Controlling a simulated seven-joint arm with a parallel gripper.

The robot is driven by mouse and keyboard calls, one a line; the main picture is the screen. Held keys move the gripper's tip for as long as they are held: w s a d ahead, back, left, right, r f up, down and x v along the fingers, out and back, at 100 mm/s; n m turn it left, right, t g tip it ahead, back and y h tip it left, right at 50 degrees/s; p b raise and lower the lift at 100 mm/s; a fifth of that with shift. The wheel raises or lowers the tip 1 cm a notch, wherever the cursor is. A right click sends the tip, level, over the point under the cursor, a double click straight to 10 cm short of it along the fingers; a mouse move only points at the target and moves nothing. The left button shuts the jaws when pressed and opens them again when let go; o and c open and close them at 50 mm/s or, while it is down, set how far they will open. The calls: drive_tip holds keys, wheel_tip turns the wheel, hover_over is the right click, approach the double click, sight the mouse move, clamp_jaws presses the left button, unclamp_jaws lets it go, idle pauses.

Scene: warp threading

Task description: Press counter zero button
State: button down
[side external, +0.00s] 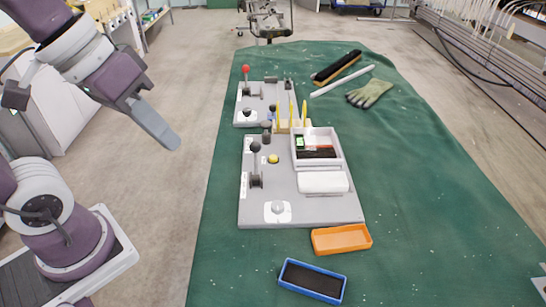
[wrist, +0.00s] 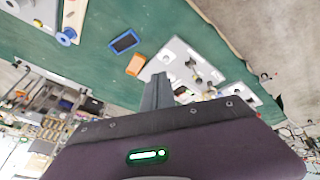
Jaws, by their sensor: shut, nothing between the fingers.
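A grey control board (side external: 252,202) lies on the green-covered table. It carries a yellow round button (side external: 273,159), a dark lever (side external: 255,165) and a pale domed button (side external: 278,207) on a white plate. A small green display (side external: 300,142) sits by an open white box on the board. I cannot read which button is the counter zero button. My gripper (side external: 168,136) is shut and empty, in the air left of the table and apart from the board. In the wrist view its shut fingers (wrist: 157,90) overlap part of the board (wrist: 178,52).
An orange tray (side external: 341,248) and a blue tray (side external: 313,295) lie in front of the board. Behind it stand upright yellow pieces (side external: 291,110) and a second board with a red-knobbed lever (side external: 245,70). A brush (side external: 337,67), white rod (side external: 342,81) and glove (side external: 370,93) lie at back right.

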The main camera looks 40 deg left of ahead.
drive_tip(key=w+d+n+g+h, duration=0.1)
drive_tip(key=w+d+n+h, duration=0.2)
drive_tip(key=w, duration=0.5)
drive_tip(key=n+t+h, duration=0.1)
drive_tip(key=n+t, duration=0.2)
drive_tip(key=n, duration=1.2)
hover_over(270, 157)
wheel_tip(270, 157, down, 20)
drive_tip(key=shift+f, duration=0.1)
drive_tip(key=shift+s+f, duration=0.1)
drive_tip(key=shift+f, duration=4.25)
drive_tip(key=shift+f, duration=0.1)
drive_tip(key=shift+f, duration=0.3)
